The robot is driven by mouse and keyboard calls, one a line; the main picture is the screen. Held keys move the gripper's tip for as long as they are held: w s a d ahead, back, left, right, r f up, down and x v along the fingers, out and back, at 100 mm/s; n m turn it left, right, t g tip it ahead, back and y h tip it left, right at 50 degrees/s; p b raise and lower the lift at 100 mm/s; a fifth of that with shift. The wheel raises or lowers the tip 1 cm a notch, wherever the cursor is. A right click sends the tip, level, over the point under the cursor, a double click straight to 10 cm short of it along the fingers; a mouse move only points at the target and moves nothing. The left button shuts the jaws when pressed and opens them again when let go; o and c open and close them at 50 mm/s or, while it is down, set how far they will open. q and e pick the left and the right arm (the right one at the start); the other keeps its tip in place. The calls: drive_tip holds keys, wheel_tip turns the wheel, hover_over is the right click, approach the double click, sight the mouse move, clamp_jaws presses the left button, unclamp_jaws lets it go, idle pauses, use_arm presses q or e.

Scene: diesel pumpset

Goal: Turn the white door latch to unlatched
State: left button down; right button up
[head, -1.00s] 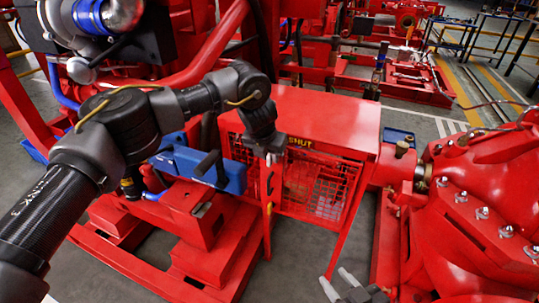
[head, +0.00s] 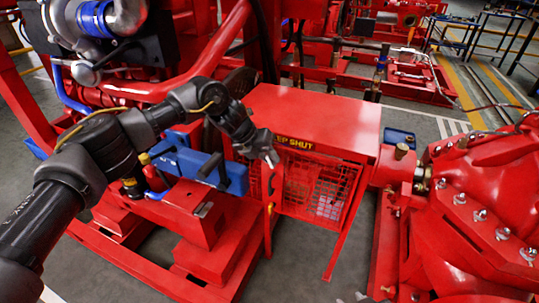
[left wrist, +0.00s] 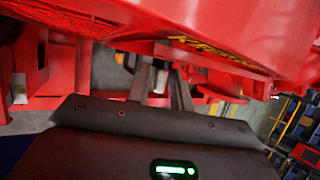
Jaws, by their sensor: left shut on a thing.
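The red guard box (head: 318,112) has a mesh door (head: 318,190) under a yellow "KEEP SHUT" label (head: 292,143), part of which my arm covers. My left gripper (head: 271,159) is at the upper left of this door. In the left wrist view, its fingers (left wrist: 161,88) are shut on a small pale piece, the white latch (left wrist: 159,79). The latch is mostly hidden by the fingers, and its angle cannot be told. Only the fingertips of my right gripper (head: 350,298) show at the bottom edge of the head view, apart and empty.
A blue box (head: 205,170) on a red plinth stands left of the guard, close to my left arm. A large red pump casing (head: 475,205) fills the right. Grey floor shows in front of the guard.

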use_arm(q)
drive_tip(key=shift+w+a+h, duration=0.1)
drive_tip(key=shift+a+h, duration=0.05)
drive_tip(key=shift+h, duration=0.65)
use_arm(e)
drive_tip(key=shift+w+a+r, duration=0.1)
use_arm(q)
drive_tip(key=shift+g, duration=0.3)
use_arm(e)
drive_tip(key=shift+w+r, duration=0.1)
use_arm(q)
drive_tip(key=c, duration=1.5)
unclamp_jaws()
use_arm(e)
drive_tip(key=shift+a, duration=0.1)
